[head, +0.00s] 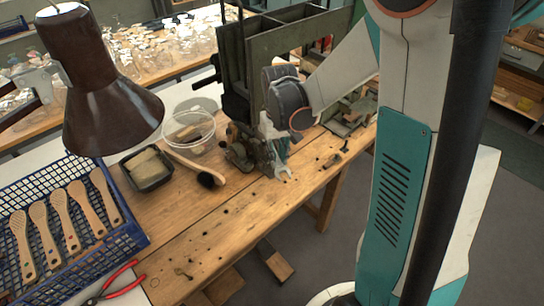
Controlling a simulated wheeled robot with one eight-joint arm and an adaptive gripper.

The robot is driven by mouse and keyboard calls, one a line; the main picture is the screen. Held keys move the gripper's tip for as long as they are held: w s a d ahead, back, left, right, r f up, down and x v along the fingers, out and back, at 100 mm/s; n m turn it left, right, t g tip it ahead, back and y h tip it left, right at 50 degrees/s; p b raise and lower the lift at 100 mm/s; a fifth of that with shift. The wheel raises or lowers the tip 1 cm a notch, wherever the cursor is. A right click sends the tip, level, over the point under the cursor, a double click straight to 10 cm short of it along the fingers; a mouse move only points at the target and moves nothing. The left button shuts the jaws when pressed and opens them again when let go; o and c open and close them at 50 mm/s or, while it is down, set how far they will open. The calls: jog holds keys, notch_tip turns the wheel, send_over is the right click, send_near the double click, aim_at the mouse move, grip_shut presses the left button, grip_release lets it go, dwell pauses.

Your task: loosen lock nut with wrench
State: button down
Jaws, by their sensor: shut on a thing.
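A silver open-ended wrench (283,173) shows at the front foot of the green tufting machine (238,70), its forked end just over the bench. My gripper (272,128) reaches in from the upper right beside the machine's lower mechanism (243,150) and is shut on the wrench. The fingers are small and partly hidden by my wrist. I cannot make out the lock nut among the dark machine parts, nor whether the wrench touches it.
A brown lamp (100,90) overhangs the left side. The front bench middle is mostly clear.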

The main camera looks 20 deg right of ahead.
jog(key=shift+w+r, duration=0.1)
jog(key=shift+w, duration=0.3)
jog(key=shift+s+f+b, duration=0.1)
jog(key=shift+f+b, duration=1.35)
jog(key=shift+f, duration=0.7)
jog(key=shift+f+b, duration=1.05)
jog(key=shift+b, duration=0.25)
dwell(1.5)
jog(key=shift+d, duration=0.1)
